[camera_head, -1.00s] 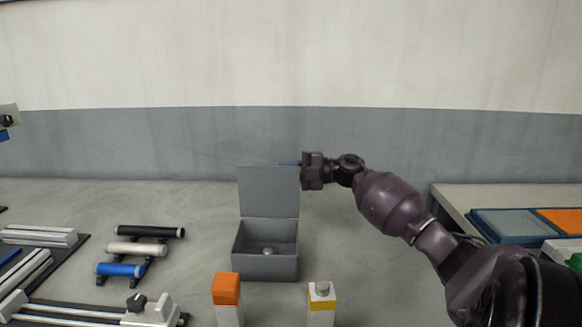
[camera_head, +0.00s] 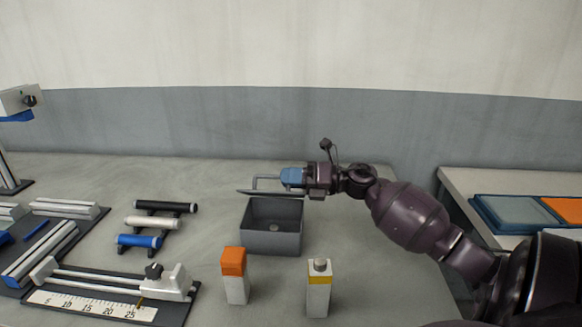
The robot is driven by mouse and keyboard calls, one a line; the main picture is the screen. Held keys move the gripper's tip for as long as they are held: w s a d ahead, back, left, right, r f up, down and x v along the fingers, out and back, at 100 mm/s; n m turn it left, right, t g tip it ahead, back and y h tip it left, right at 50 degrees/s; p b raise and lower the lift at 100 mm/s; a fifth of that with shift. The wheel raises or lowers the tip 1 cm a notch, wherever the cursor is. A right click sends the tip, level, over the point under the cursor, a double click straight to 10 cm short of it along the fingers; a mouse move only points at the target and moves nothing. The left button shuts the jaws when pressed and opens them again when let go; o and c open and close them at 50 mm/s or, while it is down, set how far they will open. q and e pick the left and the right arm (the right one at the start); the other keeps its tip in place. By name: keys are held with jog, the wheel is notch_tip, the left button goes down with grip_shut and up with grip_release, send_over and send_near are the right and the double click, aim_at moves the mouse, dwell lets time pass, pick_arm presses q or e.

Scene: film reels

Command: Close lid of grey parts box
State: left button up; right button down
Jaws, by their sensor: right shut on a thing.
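The grey parts box (camera_head: 272,243) stands on the table near the middle of the head view. Its inside shows, with a small round pale thing (camera_head: 274,229) on its floor. Its lid (camera_head: 258,192) is seen nearly edge-on as a thin strip above the box opening, so the box is still open. A thin bar handle (camera_head: 262,178) stands up from the lid. My right gripper (camera_head: 288,178), with blue fingertips, is shut on the lid's handle from the right. My left gripper is out of view.
An orange-topped bottle (camera_head: 235,275) and a yellow-banded bottle (camera_head: 319,288) stand in front of the box. Black, white and blue rollers (camera_head: 141,241) lie left. A ruler rig (camera_head: 110,290) is front left. Trays (camera_head: 510,213) sit on the right table.

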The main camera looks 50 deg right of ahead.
jog(key=s+a+f+n+b, duration=0.2)
jog(key=s+a+f+n, duration=0.1)
jog(key=f, duration=0.4)
jog(key=shift+a+n, duration=0.6)
jog(key=shift+n, duration=0.2)
jog(key=shift+s+f, duration=0.15)
jog(key=c, duration=1.3)
grip_release()
jog(key=shift+s, duration=0.1)
jog(key=shift+o, duration=0.6)
